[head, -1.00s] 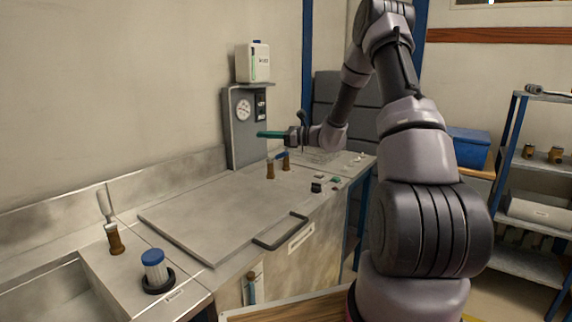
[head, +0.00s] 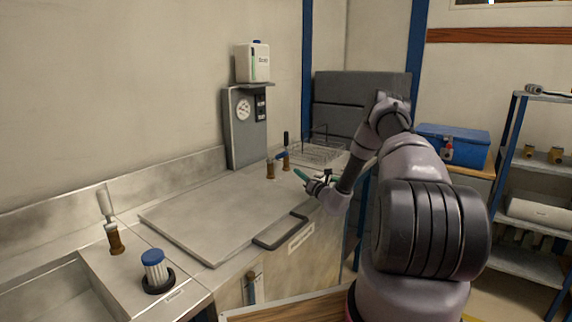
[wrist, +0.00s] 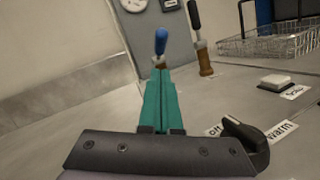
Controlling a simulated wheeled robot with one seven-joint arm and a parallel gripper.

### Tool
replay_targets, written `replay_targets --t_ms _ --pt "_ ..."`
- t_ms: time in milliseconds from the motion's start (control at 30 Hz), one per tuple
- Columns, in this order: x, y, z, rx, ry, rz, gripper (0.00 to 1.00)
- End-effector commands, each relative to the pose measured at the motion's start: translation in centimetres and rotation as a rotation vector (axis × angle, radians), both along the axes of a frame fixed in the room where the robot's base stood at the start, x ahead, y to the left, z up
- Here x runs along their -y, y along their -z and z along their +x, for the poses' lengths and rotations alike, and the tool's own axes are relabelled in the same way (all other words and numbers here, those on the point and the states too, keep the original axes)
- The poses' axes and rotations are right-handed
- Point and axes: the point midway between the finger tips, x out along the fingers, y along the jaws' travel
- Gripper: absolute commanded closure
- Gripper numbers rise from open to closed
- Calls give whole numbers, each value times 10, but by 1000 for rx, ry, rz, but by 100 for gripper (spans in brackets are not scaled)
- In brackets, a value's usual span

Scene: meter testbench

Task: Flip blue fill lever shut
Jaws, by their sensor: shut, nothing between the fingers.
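The blue fill lever (head: 281,155) is at the back of the bench in the head view, on a brass valve (head: 270,169). It leans to the right there. My gripper (head: 299,175) is low over the bench, to the right of and nearer than the lever. Its teal fingers (wrist: 160,75) are shut together and hold nothing. I cannot tell whether the fingertips touch the lever.
A second brass valve (wrist: 206,64) with an upright black lever stands just right of the blue one. A black knob (wrist: 242,131) and a white button (wrist: 277,82) are near my gripper. The gauge panel (head: 246,125) and wire basket (head: 318,151) stand behind.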

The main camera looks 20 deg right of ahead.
Motion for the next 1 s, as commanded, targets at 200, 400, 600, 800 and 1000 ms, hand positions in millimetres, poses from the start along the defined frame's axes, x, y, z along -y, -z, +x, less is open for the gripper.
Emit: replay_targets --t_ms 200,400,600,800,1000 --pt "-3 -2 7 2 -2 -3 100" --pt "-14 -8 36 3 -3 -3 100" --pt "-25 -15 69 3 -3 -3 100" --pt "-32 -18 89 1 -3 -1 100" --pt "-33 -19 93 1 -2 -2 100"
